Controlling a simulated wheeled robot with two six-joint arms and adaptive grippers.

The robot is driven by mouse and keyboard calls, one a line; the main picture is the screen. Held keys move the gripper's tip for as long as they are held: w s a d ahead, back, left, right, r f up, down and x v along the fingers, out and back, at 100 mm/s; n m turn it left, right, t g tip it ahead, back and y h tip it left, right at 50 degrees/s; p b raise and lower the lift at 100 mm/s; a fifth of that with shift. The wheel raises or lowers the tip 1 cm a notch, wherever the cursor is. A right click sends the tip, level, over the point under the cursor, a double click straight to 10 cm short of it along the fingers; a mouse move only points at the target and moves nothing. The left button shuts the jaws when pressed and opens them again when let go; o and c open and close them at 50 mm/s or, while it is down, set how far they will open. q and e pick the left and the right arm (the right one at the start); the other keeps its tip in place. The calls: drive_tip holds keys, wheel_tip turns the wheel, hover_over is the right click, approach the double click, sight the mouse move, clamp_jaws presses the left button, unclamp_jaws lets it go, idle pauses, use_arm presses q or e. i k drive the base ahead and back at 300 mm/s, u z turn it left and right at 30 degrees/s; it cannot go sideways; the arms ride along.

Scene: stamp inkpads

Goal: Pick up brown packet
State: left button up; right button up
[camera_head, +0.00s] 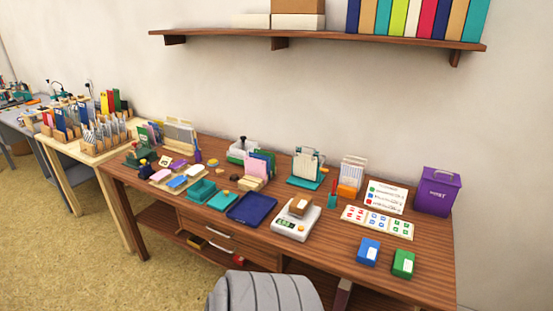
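A small brown packet (300,204) rests on top of a white scale (296,224) near the front middle of the wooden desk. A light patch shows on the packet. Neither of my grippers shows in the head view.
A dark blue tray (252,208) lies left of the scale, and a teal cup with pens (332,200) stands behind its right side. Blue (368,251) and green (403,263) boxes sit at the front right. A purple bin (437,192) stands at the far right. A grey chair (263,293) is before the desk.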

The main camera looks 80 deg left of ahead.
sight(299, 206)
drive_tip(key=u, duration=0.9)
drive_tip(key=i, duration=0.85)
drive_tip(key=u, duration=0.85)
